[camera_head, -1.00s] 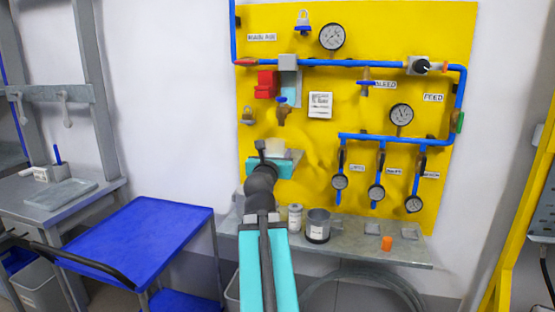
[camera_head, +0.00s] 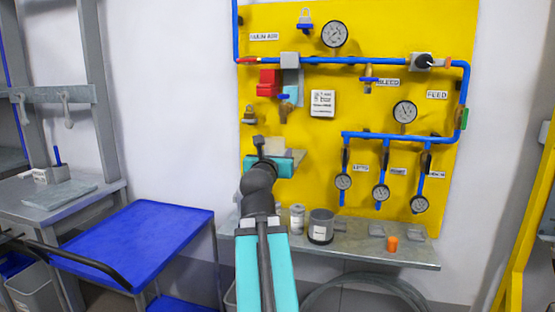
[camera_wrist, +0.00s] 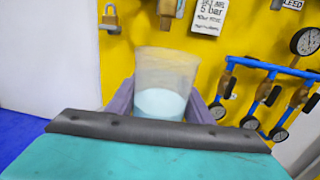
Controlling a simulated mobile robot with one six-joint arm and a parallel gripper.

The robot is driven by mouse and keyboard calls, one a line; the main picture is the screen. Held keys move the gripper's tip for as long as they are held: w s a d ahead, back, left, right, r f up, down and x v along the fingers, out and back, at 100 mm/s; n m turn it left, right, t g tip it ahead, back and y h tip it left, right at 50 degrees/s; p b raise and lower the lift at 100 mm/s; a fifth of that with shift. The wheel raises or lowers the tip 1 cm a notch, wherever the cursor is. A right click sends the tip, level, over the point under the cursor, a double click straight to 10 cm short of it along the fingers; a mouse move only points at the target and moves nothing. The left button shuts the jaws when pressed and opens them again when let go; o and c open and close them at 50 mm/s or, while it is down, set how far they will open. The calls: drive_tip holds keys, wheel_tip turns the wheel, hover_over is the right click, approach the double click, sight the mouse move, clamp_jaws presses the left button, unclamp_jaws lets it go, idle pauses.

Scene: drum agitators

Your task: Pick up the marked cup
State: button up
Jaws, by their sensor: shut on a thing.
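A translucent cup (camera_wrist: 165,88) with pale blue-white contents stands roughly upright between the two fingers of my gripper (camera_wrist: 160,112) in the wrist view. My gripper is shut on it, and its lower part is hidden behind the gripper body. No mark shows on the side I see. In the head view the cup (camera_head: 275,146) is a small pale shape at the end of my arm. My gripper (camera_head: 287,158) there is in front of the yellow board, above the shelf.
The yellow board (camera_head: 360,20) carries blue pipes, gauges and valves close behind my gripper. A grey shelf (camera_head: 350,255) below holds a labelled grey container (camera_head: 320,228), a white can (camera_head: 297,219) and an orange piece (camera_head: 391,244). A blue cart (camera_head: 135,235) stands left.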

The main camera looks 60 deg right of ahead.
drive_tip(key=shift+s+a+b, duration=0.25)
drive_tip(key=shift+a+b, duration=0.35)
drive_tip(key=shift+b, duration=0.3)
drive_tip(key=shift+s+a+b, duration=0.15)
drive_tip(key=shift+a+b, duration=0.2)
drive_tip(key=shift+b, duration=0.1)
drive_tip(key=shift+r, duration=0.1)
idle(0.3)
wheel_tip(320, 180, up, 6)
drive_tip(key=p, duration=0.6)
drive_tip(key=shift+p, duration=0.35)
drive_tip(key=shift+f, duration=0.2)
drive_tip(key=shift+f+b, duration=2.65)
drive_tip(key=shift+b, duration=0.3)
drive_tip(key=shift+f, duration=0.1)
